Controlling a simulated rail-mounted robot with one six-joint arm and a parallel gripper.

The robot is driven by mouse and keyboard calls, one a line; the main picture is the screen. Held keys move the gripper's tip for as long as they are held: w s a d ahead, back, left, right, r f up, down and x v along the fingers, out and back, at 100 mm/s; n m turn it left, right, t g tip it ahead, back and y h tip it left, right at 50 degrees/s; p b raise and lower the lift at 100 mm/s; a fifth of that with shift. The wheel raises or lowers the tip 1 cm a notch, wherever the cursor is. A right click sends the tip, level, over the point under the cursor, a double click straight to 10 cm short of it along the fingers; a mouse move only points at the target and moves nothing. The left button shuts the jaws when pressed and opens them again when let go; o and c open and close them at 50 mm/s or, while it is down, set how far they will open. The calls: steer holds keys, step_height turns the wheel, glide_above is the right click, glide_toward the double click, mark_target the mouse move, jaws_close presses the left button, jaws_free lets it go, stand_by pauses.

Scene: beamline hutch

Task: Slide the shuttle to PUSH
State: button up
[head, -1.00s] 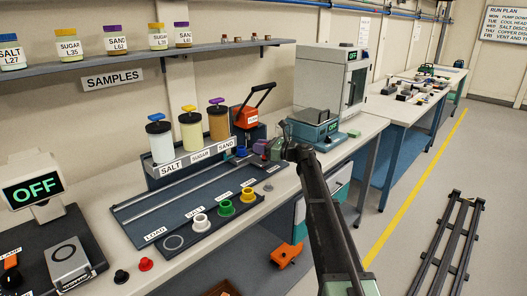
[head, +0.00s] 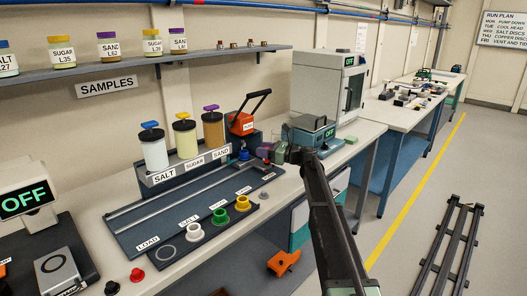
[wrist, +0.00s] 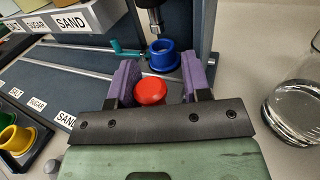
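The shuttle's track is a dark slotted board (head: 125,216), with a LOAD label at its left end. A red knob (wrist: 150,92), seemingly the shuttle's handle, stands in front of the collar. My gripper (wrist: 158,85) has its purple fingers on either side of the knob, with a visible gap at the right finger. It also shows in the head view (head: 270,152). The shuttle's body and any PUSH label are hidden or unreadable.
White (head: 194,231), green (head: 220,216) and yellow (head: 242,203) collars stand along the board's front. A glass beaker (wrist: 296,110) is close on my gripper's right. SALT, SUGAR and SAND dispensers (head: 185,137) stand at the back.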

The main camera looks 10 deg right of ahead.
steer(key=v, duration=1)
steer(key=shift+s+d, duration=0.25)
steer(key=shift+d, duration=0.05)
